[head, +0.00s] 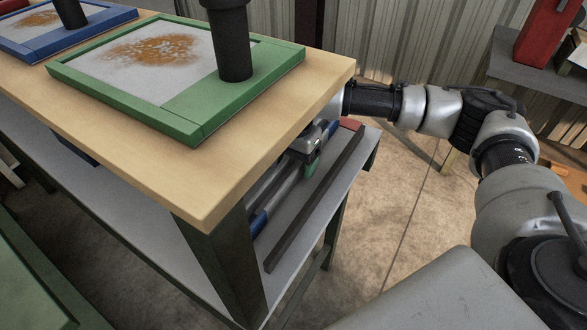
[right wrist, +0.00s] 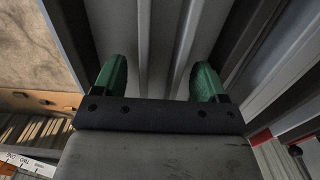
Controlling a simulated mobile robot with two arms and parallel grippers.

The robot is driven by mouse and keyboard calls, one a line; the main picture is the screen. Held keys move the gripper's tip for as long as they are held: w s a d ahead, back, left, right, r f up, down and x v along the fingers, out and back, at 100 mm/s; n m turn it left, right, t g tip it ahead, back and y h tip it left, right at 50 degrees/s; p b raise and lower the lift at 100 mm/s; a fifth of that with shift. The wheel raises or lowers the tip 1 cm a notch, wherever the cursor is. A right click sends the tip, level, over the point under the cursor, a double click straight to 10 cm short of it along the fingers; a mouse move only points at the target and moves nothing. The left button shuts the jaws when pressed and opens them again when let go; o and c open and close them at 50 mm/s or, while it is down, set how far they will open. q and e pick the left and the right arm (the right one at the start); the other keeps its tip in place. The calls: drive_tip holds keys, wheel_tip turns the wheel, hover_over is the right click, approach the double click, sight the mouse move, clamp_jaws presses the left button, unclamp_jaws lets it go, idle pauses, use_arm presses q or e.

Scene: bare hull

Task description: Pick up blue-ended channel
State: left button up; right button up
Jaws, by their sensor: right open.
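The blue-ended channel (head: 258,223) lies on the grey lower shelf under the wooden bench top. Its blue near end and part of its grey length show; the bench top and my arm hide the rest. My right gripper (head: 308,158) reaches in under the bench edge, over the shelf, near the channel's grey length. In the right wrist view its green fingertips (right wrist: 160,80) are wide apart. Grey metal channels (right wrist: 170,45) run lengthwise beyond and between the fingertips, with no blue end in sight there. I cannot tell whether the fingers touch anything. My left gripper is not in view.
A dark bar (head: 315,200) lies along the shelf's outer side. A red end (head: 351,124) shows at the shelf's far end. The bench top (head: 190,190) overhangs the shelf, with a green-framed tray (head: 180,125) and a blue-framed tray (head: 20,45) on it.

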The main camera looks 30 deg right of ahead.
drive_tip(key=shift+f, duration=0.3)
drive_tip(key=shift+c, duration=0.4)
drive_tip(key=shift+r, duration=0.1)
drive_tip(key=c, duration=1.1)
drive_tip(key=shift+c, duration=0.2)
